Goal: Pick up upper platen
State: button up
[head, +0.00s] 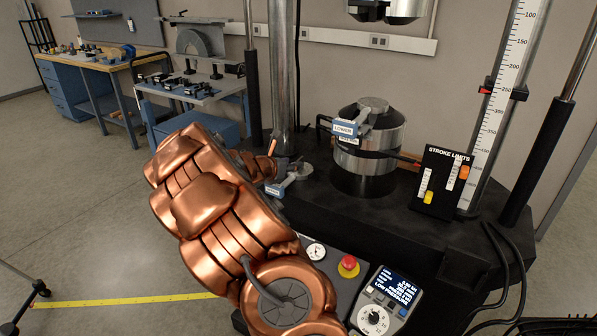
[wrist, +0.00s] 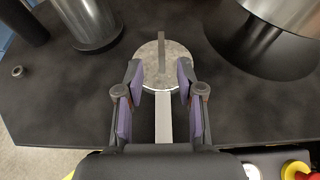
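The upper platen (wrist: 150,80) is a small, flat grey metal disc lying on the black machine base. A stem stands up from its middle, and a pale strip runs from it toward my gripper. In the head view, part of the platen (head: 301,170) shows just past my copper arm, with a blue-and-white tag (head: 281,187) beside it. My gripper (wrist: 160,78) is open, its purple-padded fingers to either side of the disc's near part and the strip. It holds nothing. In the head view my arm hides most of the gripper.
A stacked metal cylinder (head: 366,170) with a "LOWER" tag (head: 344,129) stands right of the platen. A chrome column (head: 281,80) rises behind it.

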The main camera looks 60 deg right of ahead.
aim_at(298, 160)
jog(key=x, duration=0.2)
jog(key=p+x, duration=0.1)
jog(key=shift+d+r, duration=0.1)
jog(key=shift+d, duration=0.35)
jog(key=shift+d+f, duration=0.3)
jog(key=shift+d, duration=0.35)
jog(key=shift+c, duration=0.2)
grip_shut()
